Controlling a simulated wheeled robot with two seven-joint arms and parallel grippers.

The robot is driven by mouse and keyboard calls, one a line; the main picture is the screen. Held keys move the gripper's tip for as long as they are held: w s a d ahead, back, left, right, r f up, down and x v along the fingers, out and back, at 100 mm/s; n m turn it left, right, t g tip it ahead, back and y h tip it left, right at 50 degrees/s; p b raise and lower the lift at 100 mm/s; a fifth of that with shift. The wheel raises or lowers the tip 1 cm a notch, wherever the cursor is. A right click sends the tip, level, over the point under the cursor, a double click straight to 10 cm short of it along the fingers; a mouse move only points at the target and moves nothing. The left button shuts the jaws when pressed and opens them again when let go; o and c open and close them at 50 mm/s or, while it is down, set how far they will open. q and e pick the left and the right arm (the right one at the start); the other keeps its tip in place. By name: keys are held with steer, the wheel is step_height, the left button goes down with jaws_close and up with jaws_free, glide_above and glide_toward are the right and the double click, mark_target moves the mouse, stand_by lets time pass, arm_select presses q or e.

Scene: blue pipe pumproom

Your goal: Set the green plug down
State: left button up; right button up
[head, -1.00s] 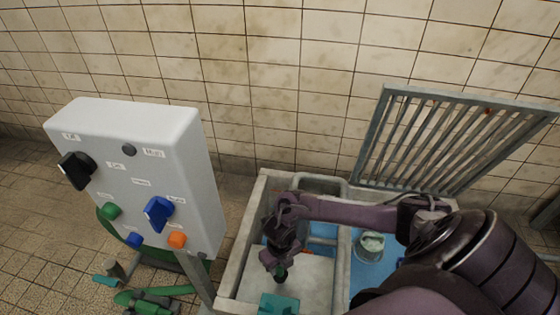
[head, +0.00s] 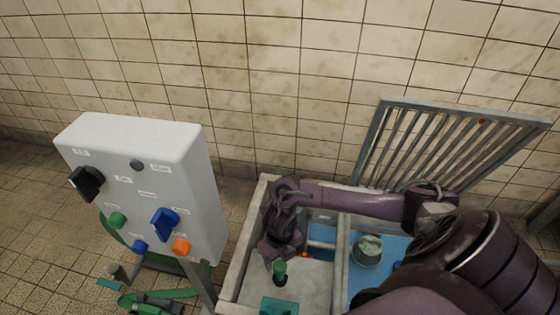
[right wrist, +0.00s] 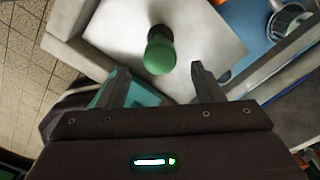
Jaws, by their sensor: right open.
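The green plug (head: 280,269) stands on a pale grey flat surface (head: 308,282) inside the trough, with a dark shadow at its foot. In the right wrist view the plug (right wrist: 160,55) shows its rounded green head and a darker lower part. My right gripper (head: 279,257) is open and close to the plug. In the right wrist view its two fingers (right wrist: 160,69) are spread, one on each side of the plug's head, with clear gaps. The plug's foot is partly hidden in the head view. My left gripper is not in view.
A teal block (head: 283,304) lies in front of the plug. A blue-floored bay (head: 362,284) with a round container (head: 368,250) is to the right. A white control box (head: 150,185) with coloured knobs stands left. A metal grate (head: 455,146) stands raised behind.

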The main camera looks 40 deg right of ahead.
step_height(320, 180, up, 4)
steer(key=shift+r+p, duration=0.2)
steer(key=shift+p, duration=0.3)
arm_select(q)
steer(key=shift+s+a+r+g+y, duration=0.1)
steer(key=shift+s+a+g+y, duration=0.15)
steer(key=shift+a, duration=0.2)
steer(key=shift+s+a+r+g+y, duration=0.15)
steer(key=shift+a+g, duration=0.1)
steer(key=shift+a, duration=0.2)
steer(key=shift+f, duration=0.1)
arm_select(e)
steer(key=shift+s+f, duration=0.1)
